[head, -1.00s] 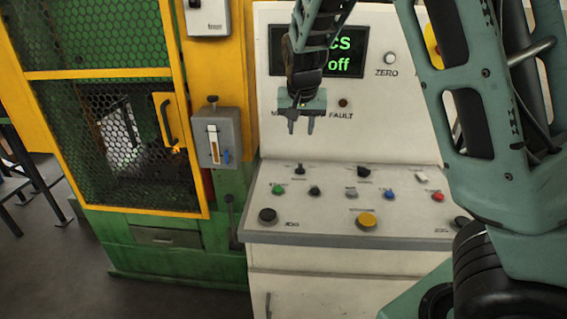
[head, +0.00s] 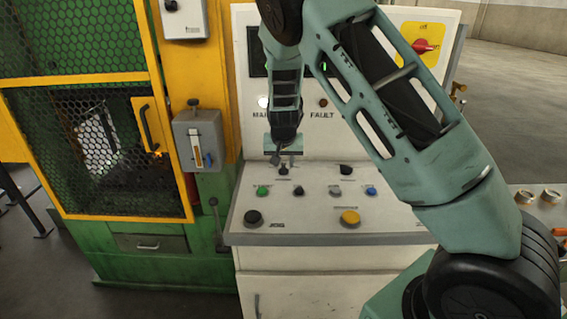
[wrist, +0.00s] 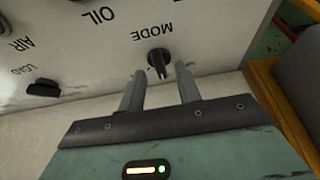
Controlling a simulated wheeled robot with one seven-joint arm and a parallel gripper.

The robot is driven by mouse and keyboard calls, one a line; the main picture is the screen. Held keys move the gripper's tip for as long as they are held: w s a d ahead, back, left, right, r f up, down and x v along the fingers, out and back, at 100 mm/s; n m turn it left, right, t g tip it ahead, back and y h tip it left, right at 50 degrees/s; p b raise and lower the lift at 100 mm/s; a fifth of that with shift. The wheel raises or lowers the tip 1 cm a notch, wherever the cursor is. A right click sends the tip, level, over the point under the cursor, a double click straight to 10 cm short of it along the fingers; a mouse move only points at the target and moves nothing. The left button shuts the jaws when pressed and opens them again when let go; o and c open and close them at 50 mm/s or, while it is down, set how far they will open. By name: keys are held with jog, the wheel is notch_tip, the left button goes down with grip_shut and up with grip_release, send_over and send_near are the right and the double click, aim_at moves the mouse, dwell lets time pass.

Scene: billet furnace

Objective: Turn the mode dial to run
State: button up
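The mode dial (wrist: 159,58) is a small black knob on the pale panel, below an upside-down MODE label in the wrist view. Its narrow grip points toward my gripper (wrist: 160,74). My gripper is open, with one finger to each side of the dial's line and the tips close to it; I cannot tell whether they touch. In the head view my gripper (head: 279,157) is just above the mode dial (head: 283,170) at the back left of the sloping desk. The dial's run marking is not readable.
A second black dial marked LOAD (wrist: 42,88) sits beside it. A green button (head: 263,191), a blue button (head: 371,191) and a large yellow button (head: 350,217) are on the desk. My arm covers the desk's right side and much of the display. A yellow-framed guard (head: 165,130) stands left.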

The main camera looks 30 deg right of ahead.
jog(key=shift+w+d+f, duration=0.15)
jog(key=shift+w+f, duration=0.05)
jog(key=shift+f, duration=0.5)
grip_shut()
